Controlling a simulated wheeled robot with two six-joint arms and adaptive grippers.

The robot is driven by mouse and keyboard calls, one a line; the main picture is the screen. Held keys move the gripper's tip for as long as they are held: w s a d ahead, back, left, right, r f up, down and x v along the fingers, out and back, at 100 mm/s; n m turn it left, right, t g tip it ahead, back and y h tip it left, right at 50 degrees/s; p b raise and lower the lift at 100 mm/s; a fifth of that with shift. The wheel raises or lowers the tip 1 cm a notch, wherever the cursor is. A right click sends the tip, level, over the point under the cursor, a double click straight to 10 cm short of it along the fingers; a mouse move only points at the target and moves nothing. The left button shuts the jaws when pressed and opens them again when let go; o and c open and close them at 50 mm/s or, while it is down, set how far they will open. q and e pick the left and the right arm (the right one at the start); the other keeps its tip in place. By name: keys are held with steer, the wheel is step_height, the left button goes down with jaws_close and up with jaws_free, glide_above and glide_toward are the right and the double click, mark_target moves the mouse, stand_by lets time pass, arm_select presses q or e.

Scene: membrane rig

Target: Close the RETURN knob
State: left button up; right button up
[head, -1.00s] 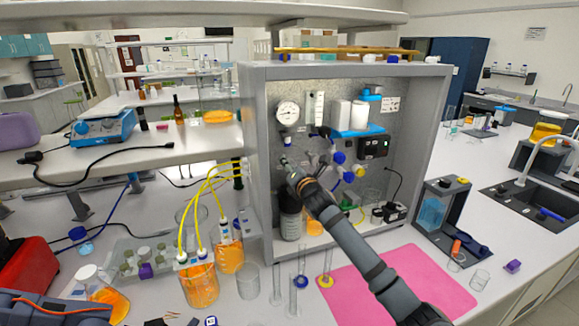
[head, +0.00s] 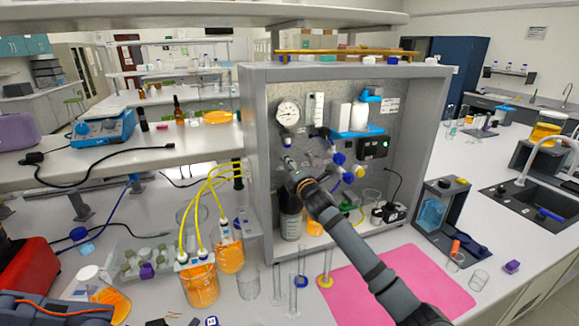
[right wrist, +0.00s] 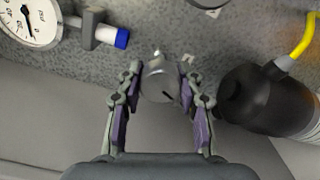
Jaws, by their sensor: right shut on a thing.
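A round metallic knob (right wrist: 160,82) with a dark mark on its face sits low on the speckled grey panel in the right wrist view. My right gripper (right wrist: 165,88) is shut on it, with one finger on each side. In the head view my right gripper (head: 288,164) reaches the panel's left half, below the gauge, and my wrist largely hides the knob. No RETURN lettering is legible. My left gripper is not in view.
A pressure gauge (head: 288,113) is above the gripper. A blue-capped fitting (right wrist: 121,38) and a dark bottle (right wrist: 258,98) flank it. Blue knobs (head: 338,158) are to its right. Beakers of orange liquid (head: 200,284) stand at front left. The pink mat (head: 345,285) has clear room.

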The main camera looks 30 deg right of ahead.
steer(key=m, duration=0.3)
steer(key=shift+m, duration=0.4)
steer(key=m, duration=0.3)
steer(key=shift+m+b, duration=0.3)
steer(key=m+b, duration=0.1)
steer(key=m, duration=0.2)
steer(key=shift+m, duration=0.3)
steer(key=m+b, duration=0.1)
steer(key=m, duration=0.3)
steer(key=shift+m, duration=0.3)
steer(key=m+b, duration=0.2)
steer(key=m, duration=0.1)
steer(key=shift+m, duration=0.3)
steer(key=m+b, duration=0.2)
steer(key=m, duration=0.1)
steer(key=shift+m, duration=0.3)
steer(key=m+b, duration=0.3)
steer(key=m, duration=0.1)
steer(key=shift+d, duration=0.1)
steer(key=shift+m+b, duration=1.5)
steer(key=shift+m, duration=0.5)
steer(key=shift+r, duration=0.1)
